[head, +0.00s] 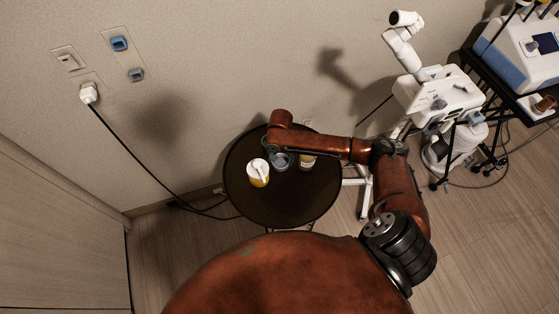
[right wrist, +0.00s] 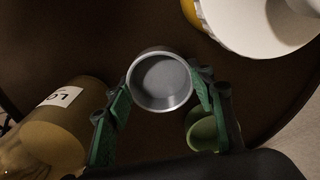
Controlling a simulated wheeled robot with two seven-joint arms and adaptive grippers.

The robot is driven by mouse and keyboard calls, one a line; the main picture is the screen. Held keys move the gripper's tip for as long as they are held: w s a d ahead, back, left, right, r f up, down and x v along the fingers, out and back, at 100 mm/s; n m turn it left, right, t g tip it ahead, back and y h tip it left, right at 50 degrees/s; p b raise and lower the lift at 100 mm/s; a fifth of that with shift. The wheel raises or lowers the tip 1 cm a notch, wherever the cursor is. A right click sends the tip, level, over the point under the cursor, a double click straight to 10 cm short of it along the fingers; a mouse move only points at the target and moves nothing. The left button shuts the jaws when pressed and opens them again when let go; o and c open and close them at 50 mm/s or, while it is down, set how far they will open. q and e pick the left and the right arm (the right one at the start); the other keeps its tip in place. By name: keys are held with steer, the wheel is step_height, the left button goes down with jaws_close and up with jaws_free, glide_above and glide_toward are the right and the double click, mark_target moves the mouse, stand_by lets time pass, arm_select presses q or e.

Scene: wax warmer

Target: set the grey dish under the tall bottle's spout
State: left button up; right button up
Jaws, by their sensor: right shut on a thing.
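The grey dish (right wrist: 162,82) is a small round cup, seen from above between the green fingers of my right gripper (right wrist: 162,92) in the right wrist view. The fingers are shut on its sides. In the head view the dish (head: 280,161) shows beside my right gripper (head: 277,150), over the dark table. I cannot tell whether it touches the tabletop. A white-topped yellow container (head: 258,173), likely the tall bottle, stands just left of the dish. It also fills the upper right of the right wrist view (right wrist: 262,22), its spout not clear there. My left gripper is out of view.
An amber bottle with a white label (right wrist: 48,130) stands near my gripper, partly under my arm in the head view (head: 307,162). A green round thing (right wrist: 203,130) sits behind one finger. The round table's (head: 285,208) front is clear.

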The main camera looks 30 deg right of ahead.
steer(key=shift+r, duration=0.15)
steer(key=o, duration=1.3)
